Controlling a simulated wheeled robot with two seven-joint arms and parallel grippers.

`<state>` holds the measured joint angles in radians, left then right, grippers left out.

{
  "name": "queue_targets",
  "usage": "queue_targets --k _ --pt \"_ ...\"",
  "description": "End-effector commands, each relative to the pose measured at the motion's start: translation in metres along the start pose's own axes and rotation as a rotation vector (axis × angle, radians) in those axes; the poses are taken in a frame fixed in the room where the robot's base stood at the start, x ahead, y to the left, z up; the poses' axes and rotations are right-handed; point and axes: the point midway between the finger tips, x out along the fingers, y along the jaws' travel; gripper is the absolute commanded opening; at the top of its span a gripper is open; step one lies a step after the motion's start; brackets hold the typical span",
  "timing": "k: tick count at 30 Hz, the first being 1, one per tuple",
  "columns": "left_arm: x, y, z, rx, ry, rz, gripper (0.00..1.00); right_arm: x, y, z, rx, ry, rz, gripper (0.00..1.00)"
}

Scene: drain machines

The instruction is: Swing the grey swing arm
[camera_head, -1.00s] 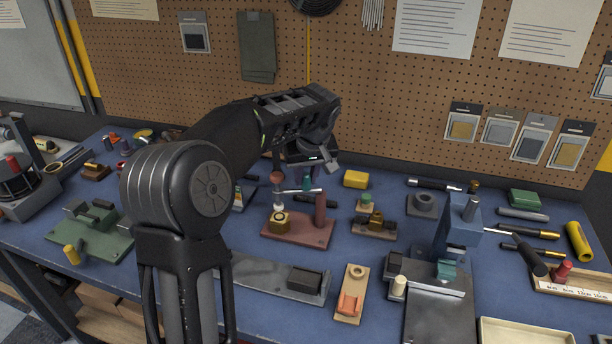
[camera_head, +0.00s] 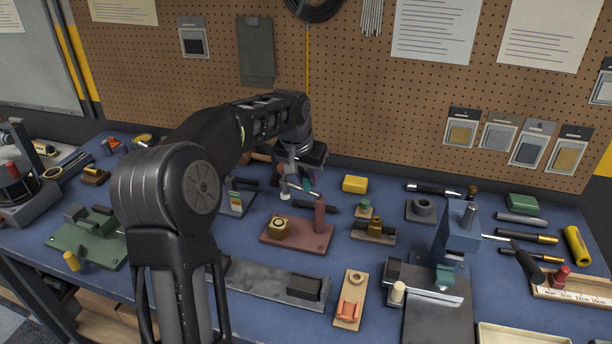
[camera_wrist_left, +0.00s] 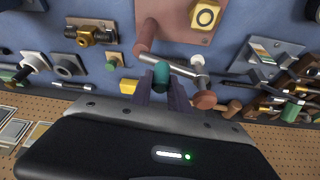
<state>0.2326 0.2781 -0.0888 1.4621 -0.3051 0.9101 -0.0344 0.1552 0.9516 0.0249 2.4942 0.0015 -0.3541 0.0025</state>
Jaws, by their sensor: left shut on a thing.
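The grey swing arm (camera_head: 297,188) is a thin bar running from the top of a reddish post (camera_head: 320,214) on a red-brown base plate (camera_head: 290,244). It points back and left, clear of the brass block (camera_head: 279,228) on the plate. My left gripper (camera_wrist_left: 164,88) is shut on the teal piece of the arm. In the head view my wrist partly hides the grip. My right gripper is out of view.
A yellow block (camera_head: 355,184) and a small brass fixture (camera_head: 375,229) stand to the right. A long grey plate (camera_head: 265,280) lies in front. The pegboard (camera_head: 360,120) closes off the back.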

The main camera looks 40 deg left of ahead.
Motion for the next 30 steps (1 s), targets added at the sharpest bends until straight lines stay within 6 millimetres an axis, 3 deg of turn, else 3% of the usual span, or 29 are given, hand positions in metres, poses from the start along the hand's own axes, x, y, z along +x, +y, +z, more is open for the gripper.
queue_targets --k 15,30 --pt "0.005 0.006 -0.016 0.413 0.001 0.172 0.00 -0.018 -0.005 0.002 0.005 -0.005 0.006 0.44" --pt "0.007 0.010 -0.019 0.551 0.002 0.226 0.00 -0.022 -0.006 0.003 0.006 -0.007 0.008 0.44"
